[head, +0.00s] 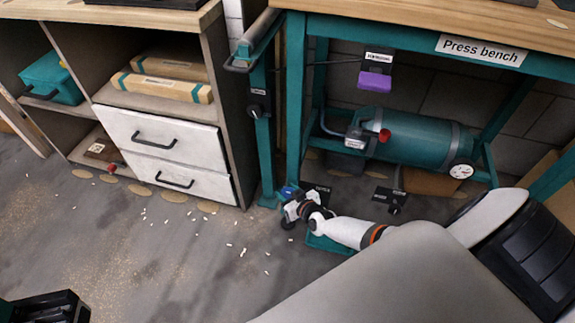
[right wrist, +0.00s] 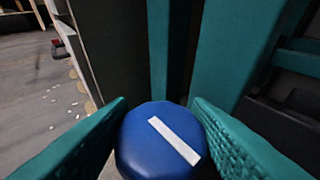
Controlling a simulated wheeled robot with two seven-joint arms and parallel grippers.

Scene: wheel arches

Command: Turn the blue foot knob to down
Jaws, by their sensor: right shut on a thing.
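The blue foot knob (right wrist: 155,145) fills the lower middle of the right wrist view, a rounded blue cap with a white bar slanting down to the right. In the head view only a bit of its blue (head: 289,191) shows at the foot of the teal post. My right gripper (head: 291,207) is down at floor level by that post. In the right wrist view its two teal ribbed fingers (right wrist: 158,130) are shut on the knob, one on each side.
The press bench (head: 400,25) stands above, with a teal tank (head: 410,140) and a purple pedal-like block (head: 375,81) under it. A drawer cabinet (head: 165,150) stands to the left. White chips (head: 243,251) are scattered on the floor, which is otherwise open at front left.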

